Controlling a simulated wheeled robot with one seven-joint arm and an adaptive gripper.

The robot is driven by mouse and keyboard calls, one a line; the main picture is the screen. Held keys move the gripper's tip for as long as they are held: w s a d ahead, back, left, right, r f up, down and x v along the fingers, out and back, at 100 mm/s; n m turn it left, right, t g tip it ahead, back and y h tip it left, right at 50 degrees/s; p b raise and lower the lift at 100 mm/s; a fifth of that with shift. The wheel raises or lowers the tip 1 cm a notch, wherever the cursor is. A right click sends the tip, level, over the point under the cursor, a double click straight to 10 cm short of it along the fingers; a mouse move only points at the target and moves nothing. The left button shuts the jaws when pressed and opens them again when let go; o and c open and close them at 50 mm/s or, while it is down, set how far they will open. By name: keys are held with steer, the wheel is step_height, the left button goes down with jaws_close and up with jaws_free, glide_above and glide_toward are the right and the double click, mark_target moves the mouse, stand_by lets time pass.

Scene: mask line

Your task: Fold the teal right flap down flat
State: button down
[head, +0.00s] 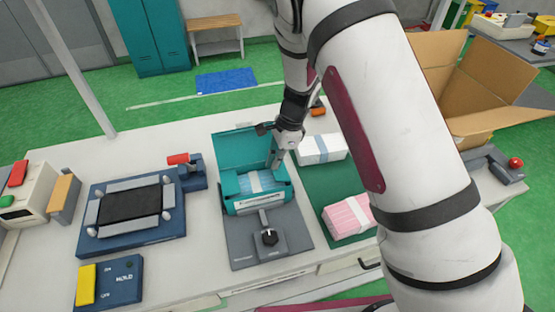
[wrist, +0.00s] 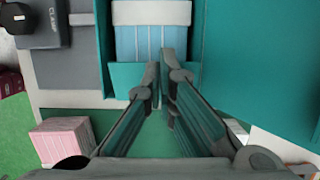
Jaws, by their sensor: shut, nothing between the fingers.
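The teal carton (head: 258,205) sits in a grey fixture with pale blue masks (head: 262,182) inside. Its large teal lid (head: 245,148) stands open at the back; it fills the right of the wrist view (wrist: 255,60). The right flap shows as a teal band (wrist: 125,78) below the masks in the wrist view. I cannot tell whether it lies fully flat. My gripper (head: 276,166) is shut and empty, pointing down at the carton's right end. Its fingertips (wrist: 159,62) overlap the flap in the wrist view; contact is unclear and they hide part of the flap.
A grey clamp with a black knob (head: 269,237) stands in front of the carton. White (head: 320,149) and pink (head: 348,215) packs lie to the right on a green mat (head: 312,185). A blue fixture (head: 130,218) stands left. My arm covers the right side.

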steer(key=shift+s+a+f+h, duration=0.15)
steer(key=shift+a+f+h, duration=0.25)
steer(key=shift+h, duration=0.5)
steer(key=shift+a+f, duration=0.15)
steer(key=shift+f, duration=0.05)
steer(key=shift+d+r, duration=0.35)
steer(key=shift+d, duration=0.35)
step_height(320, 180, up, 12)
steer(key=d, duration=0.1)
steer(key=shift+w, duration=0.3)
steer(key=shift+d+f, duration=0.1)
